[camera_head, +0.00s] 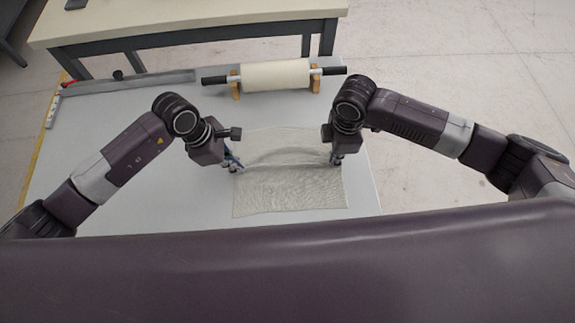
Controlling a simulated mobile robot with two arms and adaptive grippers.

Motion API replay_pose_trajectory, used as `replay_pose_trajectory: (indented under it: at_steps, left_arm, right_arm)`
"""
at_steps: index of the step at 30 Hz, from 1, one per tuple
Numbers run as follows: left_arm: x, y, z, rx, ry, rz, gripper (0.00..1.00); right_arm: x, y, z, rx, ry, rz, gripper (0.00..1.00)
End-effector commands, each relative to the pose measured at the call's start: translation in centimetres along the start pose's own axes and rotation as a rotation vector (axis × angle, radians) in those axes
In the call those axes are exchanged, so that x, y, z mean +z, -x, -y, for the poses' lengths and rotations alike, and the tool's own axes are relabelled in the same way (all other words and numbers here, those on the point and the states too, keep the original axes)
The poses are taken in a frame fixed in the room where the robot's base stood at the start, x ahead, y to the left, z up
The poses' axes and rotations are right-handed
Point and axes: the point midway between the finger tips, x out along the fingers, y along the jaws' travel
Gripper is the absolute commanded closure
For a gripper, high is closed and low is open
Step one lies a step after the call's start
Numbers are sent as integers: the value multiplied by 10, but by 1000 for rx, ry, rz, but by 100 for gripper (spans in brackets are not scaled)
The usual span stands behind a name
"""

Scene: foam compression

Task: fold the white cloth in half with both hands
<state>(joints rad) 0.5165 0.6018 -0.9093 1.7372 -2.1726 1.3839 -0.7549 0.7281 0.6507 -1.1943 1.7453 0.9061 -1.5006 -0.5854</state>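The white cloth (290,192) lies on the light grey table near its front edge. It is thin and off-white. A raised fold or edge of it runs across between my two grippers, with a darker gap behind it. My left gripper (236,168) is at the left end of this raised strip. My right gripper (336,160) is at its right end. Both point down at the cloth. The fingers are small and partly hidden by the wrists, so I cannot tell how far they are closed.
A roller (275,75) with dark handles rests on wooden supports at the back of the table (120,200). A long metal bar (135,82) lies at the back left. A white strip (52,110) lies at the left edge. A second table (190,22) stands behind.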

Motion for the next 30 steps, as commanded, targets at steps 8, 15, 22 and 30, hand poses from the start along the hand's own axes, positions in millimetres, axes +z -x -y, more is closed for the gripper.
replay_pose_trajectory:
  at_steps: [8, 15, 22, 30]
  left_arm:
    - [0, 7, 2, -4, 2, -5, 100]
    - [7, 26, 1, -2, 1, -2, 100]
    - [12, 41, 0, -1, 0, -1, 100]
    - [13, 42, 0, -1, 0, -1, 100]
  right_arm:
    - [1, 8, 1, -2, 0, 2, 100]
    - [0, 27, 0, -1, 0, 1, 100]
    - [0, 43, 0, -1, 0, 1, 100]
    - [0, 45, 0, -1, 0, 1, 100]
